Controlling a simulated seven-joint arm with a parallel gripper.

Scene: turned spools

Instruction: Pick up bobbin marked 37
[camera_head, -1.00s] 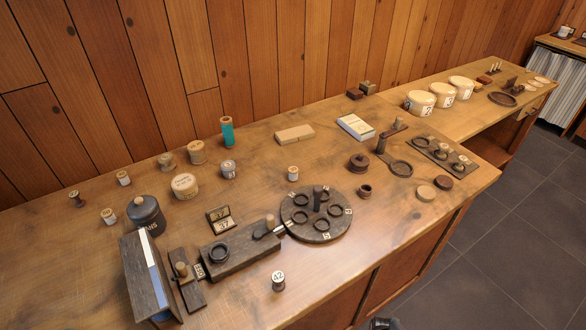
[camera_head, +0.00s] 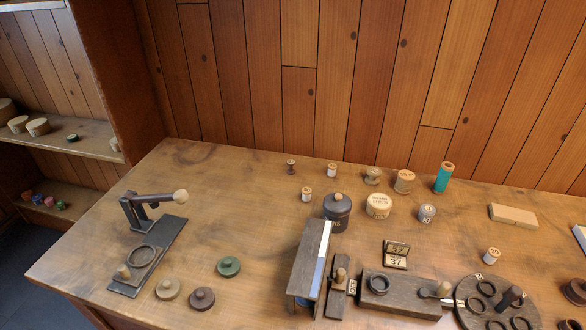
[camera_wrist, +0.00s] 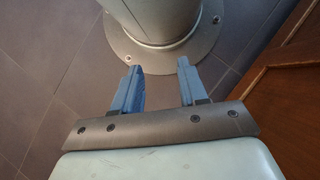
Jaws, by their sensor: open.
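I cannot pick out a bobbin marked 37 for certain. Small pale bobbins stand on the bench in the head view: one at the back (camera_head: 331,170), one left of the dark lidded jar (camera_head: 306,195), one with a grey band (camera_head: 427,212) that seems to read 63, and one at the right (camera_head: 491,256) that seems to read 36. The first two labels are too small to read. A dark number stand (camera_head: 397,257) shows 37 on its lower plate. My gripper (camera_wrist: 160,80) is open and empty in the wrist view, above the floor, away from the bobbins.
A dark jar (camera_head: 338,212), an upright dark box (camera_head: 308,262), a block with a ring (camera_head: 400,296) and a round rack (camera_head: 480,312) crowd the middle and right. A lever press (camera_head: 150,245) and lids (camera_head: 229,266) stand left. The bench's back left is clear.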

